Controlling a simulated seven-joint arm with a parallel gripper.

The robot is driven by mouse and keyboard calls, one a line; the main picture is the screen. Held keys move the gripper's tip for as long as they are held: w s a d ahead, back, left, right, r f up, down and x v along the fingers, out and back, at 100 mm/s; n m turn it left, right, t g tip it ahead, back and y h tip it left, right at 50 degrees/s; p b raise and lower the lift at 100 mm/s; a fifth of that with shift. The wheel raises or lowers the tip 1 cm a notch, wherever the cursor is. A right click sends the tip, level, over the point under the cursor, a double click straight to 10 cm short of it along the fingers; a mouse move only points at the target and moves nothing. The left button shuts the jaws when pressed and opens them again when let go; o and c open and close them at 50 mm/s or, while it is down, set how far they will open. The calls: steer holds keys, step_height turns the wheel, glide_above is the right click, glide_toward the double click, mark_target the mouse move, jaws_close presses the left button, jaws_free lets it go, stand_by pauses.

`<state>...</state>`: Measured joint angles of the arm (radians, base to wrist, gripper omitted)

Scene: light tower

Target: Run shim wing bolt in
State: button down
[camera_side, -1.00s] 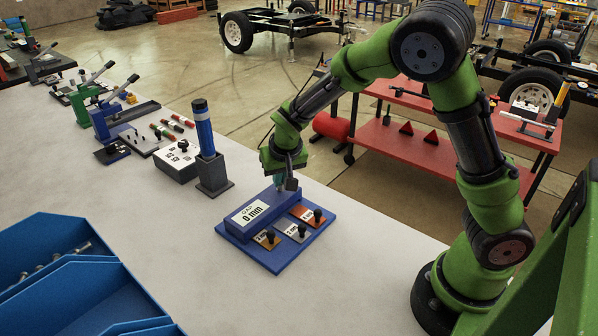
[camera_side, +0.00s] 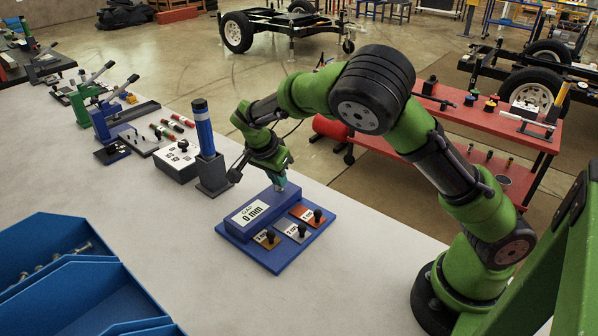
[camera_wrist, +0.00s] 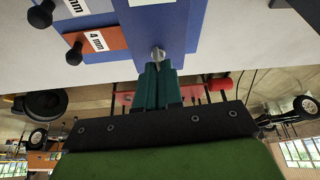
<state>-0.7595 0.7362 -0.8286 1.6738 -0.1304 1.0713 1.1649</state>
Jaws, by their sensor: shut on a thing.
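The blue shim block (camera_side: 252,209) carries a white label reading 0 mm and stands at the back of a blue base plate (camera_side: 277,268). My gripper (camera_side: 281,184) is at the block's right end. In the wrist view its teal fingers (camera_wrist: 158,78) are shut on a silver wing bolt (camera_wrist: 157,54) at the end of the blue block. The bolt's thread is hidden.
A blue striped cylinder (camera_side: 204,130) stands in a dark holder behind the block. Blue bins (camera_side: 60,250) with loose metal parts fill the front left. Bare table lies between.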

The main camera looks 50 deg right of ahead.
steer(key=m, duration=0.1)
steer(key=m+g, duration=0.1)
steer(key=m, duration=0.2)
steer(key=shift+w+d+r+m+g, duration=0.15)
steer(key=shift+w+m+g, duration=0.1)
steer(key=shift+m+g, duration=0.15)
steer(key=m+g, duration=0.1)
steer(key=m, duration=0.3)
steer(key=shift+d+y, duration=0.1)
steer(key=shift+y, duration=0.3)
steer(key=m, duration=0.2)
steer(key=m+g+y, duration=0.1)
steer(key=m, duration=0.2)
steer(key=shift+w+d+g, duration=0.1)
steer(key=shift+g, duration=0.2)
steer(key=m+y, duration=0.2)
steer(key=m, duration=0.2)
steer(key=shift+d+m, duration=0.1)
steer(key=shift+m, duration=0.3)
steer(key=shift+g, duration=0.3)
steer(key=c, duration=1.3)
jaws_free()
